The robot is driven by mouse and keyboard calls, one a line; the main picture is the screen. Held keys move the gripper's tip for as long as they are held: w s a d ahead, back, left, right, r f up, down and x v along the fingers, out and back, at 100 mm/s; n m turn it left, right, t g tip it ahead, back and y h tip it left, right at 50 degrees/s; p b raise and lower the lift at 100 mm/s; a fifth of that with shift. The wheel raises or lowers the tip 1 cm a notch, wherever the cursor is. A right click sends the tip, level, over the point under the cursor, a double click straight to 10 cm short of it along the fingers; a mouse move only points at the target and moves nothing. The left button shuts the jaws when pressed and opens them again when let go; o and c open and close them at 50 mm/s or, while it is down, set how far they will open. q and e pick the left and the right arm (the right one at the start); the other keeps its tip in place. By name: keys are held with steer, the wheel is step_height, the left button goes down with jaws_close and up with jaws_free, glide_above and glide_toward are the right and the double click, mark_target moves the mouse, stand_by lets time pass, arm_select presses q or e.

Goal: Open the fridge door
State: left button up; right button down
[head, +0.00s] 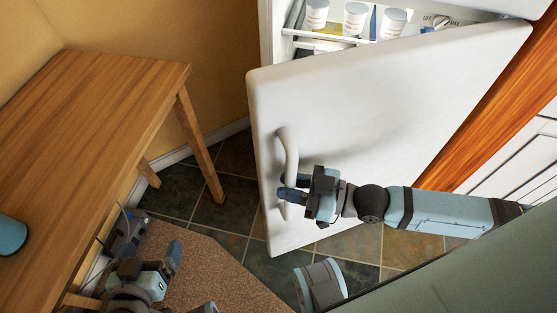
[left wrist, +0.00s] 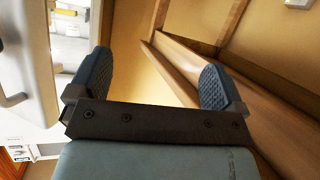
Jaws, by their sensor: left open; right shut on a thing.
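The white fridge door (head: 380,110) stands partly open in the head view, and the fridge interior shows above its top edge. Its pale vertical handle (head: 289,150) is near the door's left edge. My right gripper (head: 292,188) is shut on the lower part of this handle, its arm reaching in from the right across the door. My left gripper (head: 151,240) is low at the left, apart from the door, open and empty. In the left wrist view its two fingers (left wrist: 158,78) are spread with nothing between them, and the door (left wrist: 30,65) shows at the left.
A wooden table (head: 90,120) stands at the left, with a blue object (head: 11,235) on it. White cups (head: 354,18) and a dial (head: 438,20) are inside the fridge. Dark tiled floor (head: 230,160) lies clear between the table and door. A brown mat (head: 210,275) lies below.

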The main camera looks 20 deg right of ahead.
arm_select(q)
steer(key=shift+w+d+r, duration=0.15)
steer(key=shift+w+r, duration=0.1)
steer(key=shift+r, duration=0.15)
arm_select(e)
steer(key=shift+n+g+y, duration=0.3)
steer(key=shift+n+g, duration=0.1)
steer(key=shift+g, duration=0.1)
steer(key=s, duration=0.4)
steer(key=shift+d, duration=0.25)
arm_select(q)
steer(key=shift+s+f, duration=0.15)
steer(key=shift+f, duration=0.05)
arm_select(e)
steer(key=c, duration=1)
jaws_free()
arm_select(q)
steer(key=shift+s+f, duration=0.15)
steer(key=shift+s+a+f+g+y+p, duration=0.2)
steer(key=shift+a+f+g+y+p, duration=0.25)
steer(key=shift+p, duration=0.85)
arm_select(e)
steer(key=shift+v, duration=6.9)
